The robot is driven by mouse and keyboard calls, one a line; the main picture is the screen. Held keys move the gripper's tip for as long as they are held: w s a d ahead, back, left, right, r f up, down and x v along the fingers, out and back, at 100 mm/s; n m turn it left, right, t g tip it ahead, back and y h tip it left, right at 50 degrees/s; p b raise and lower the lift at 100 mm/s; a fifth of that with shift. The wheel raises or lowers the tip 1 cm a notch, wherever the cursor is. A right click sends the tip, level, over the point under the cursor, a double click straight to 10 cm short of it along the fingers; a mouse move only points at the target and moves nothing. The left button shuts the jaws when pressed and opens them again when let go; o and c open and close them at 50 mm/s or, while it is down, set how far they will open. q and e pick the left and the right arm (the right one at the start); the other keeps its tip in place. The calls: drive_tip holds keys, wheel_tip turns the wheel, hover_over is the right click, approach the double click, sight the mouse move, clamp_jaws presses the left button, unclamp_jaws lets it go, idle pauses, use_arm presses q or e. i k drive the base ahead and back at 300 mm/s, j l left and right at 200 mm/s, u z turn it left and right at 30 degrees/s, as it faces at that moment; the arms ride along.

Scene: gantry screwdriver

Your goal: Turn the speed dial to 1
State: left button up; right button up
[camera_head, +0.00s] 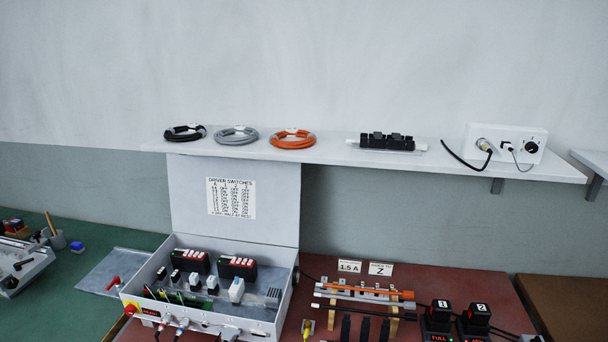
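The head view shows a white control box (507,143) at the right end of the wall shelf. A round black dial (531,146) sits on the right of its face. It looks like the speed dial, but its marks and pointer are too small to read. Two plugs with cables (485,145) are in the box's face, left of the dial. Neither of my grippers shows in this view.
The shelf (330,153) also holds black, grey and orange cable coils (292,139) and a black connector block (387,141). Below stands an open electronics case (205,295) with its lid up. A red mat (470,285) holds tool racks and two numbered black units.

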sight(531, 147)
drive_tip(key=z, duration=1.25)
drive_tip(key=k+j+z, duration=0.15)
drive_tip(key=z, duration=0.3)
